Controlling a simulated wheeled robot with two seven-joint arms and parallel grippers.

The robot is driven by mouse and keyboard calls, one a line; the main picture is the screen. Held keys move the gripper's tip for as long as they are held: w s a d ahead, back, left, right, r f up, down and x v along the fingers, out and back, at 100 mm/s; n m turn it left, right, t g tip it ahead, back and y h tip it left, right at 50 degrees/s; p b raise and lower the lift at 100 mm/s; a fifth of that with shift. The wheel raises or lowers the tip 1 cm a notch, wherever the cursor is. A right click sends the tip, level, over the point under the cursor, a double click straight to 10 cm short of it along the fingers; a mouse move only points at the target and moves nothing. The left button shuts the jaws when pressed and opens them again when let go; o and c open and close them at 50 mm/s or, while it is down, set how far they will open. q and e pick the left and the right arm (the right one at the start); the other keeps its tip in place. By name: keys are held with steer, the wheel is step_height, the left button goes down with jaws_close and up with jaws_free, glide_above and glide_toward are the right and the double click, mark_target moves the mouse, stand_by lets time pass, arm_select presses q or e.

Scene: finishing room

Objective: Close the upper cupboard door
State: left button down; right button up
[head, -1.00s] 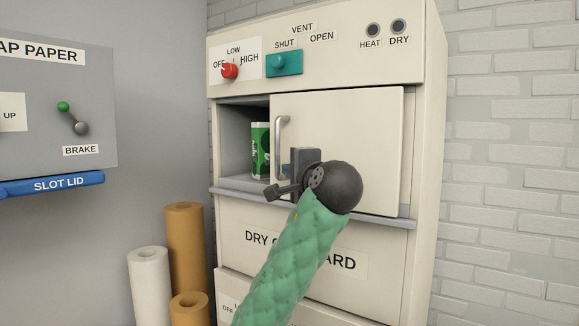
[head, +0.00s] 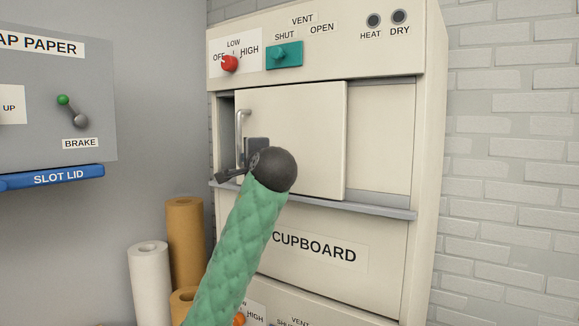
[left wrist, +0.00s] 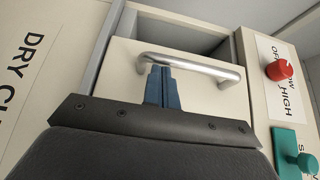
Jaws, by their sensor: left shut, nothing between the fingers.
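The upper cupboard door (head: 300,135) is a cream sliding panel with an upright silver handle (head: 240,135) near its left edge. A narrow dark gap (head: 226,125) shows left of the door. The gap also shows at the top of the left wrist view (left wrist: 180,32). My left gripper (head: 232,172) is at the lower part of the handle in the head view. In the left wrist view its blue fingers (left wrist: 163,68) are shut together, with tips against or just beside the handle bar (left wrist: 205,66), on the side away from the gap. My right gripper is out of view.
A control strip with a red knob (head: 229,63) and a teal vent slider (head: 284,55) sits above the door. A ledge (head: 370,209) runs below it. Paper rolls (head: 150,285) stand at lower left, under a grey panel with a blue slot lid (head: 55,179).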

arm_select(q)
steer(key=w+a, duration=0.6)
steer(key=a, duration=0.3)
steer(key=shift+w+a, duration=0.25)
steer(key=shift+a, duration=0.1)
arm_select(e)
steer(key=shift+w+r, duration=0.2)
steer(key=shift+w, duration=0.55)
arm_select(q)
steer(key=shift+r, duration=0.1)
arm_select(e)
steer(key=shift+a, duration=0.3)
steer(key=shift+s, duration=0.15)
